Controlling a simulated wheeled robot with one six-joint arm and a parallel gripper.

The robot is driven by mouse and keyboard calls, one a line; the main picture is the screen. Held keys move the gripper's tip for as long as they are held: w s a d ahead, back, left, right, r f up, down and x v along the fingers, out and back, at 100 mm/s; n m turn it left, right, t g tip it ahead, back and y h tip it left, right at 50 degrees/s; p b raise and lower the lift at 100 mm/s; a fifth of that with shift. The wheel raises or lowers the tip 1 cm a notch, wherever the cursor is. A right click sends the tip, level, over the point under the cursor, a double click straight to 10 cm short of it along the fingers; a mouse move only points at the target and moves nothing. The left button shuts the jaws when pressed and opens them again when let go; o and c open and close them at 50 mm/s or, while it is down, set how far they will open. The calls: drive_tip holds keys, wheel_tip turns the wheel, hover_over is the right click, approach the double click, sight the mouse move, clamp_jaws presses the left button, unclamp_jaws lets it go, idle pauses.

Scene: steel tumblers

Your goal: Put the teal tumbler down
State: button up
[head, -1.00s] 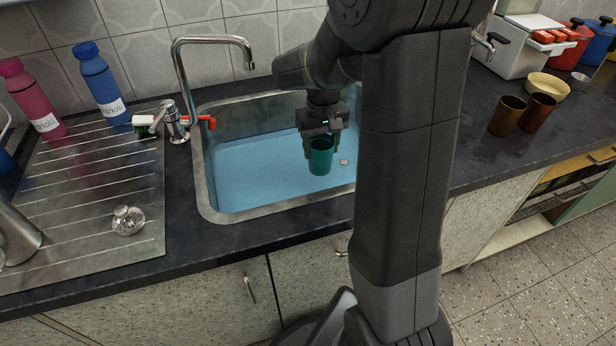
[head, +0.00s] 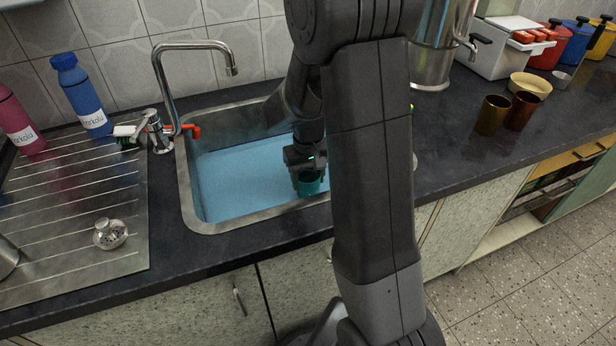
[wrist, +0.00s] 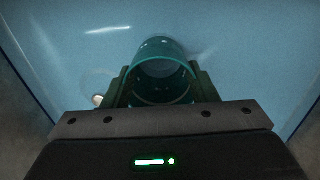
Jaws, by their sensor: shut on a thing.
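The teal tumbler (head: 309,184) is in the sink area, over the right part of the blue sink basin (head: 235,180). My gripper (head: 307,172) is shut on it from above. In the wrist view the tumbler (wrist: 161,75) stands mouth towards the camera, between my two fingers (wrist: 160,88), with the blue basin floor behind it. I cannot tell whether its base touches the floor. My arm hides the right end of the sink in the head view.
A chrome tap (head: 170,75) arches over the sink's left side. A blue bottle (head: 82,95) stands left of the sink.

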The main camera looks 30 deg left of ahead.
drive_tip(key=o, duration=1)
wheel_tip(320, 180, up, 12)
drive_tip(key=p, duration=0.2)
drive_tip(key=shift+r+p, duration=0.15)
drive_tip(key=shift+p, duration=0.15)
drive_tip(key=shift+f+b, duration=0.8)
drive_tip(key=shift+f, duration=3.55)
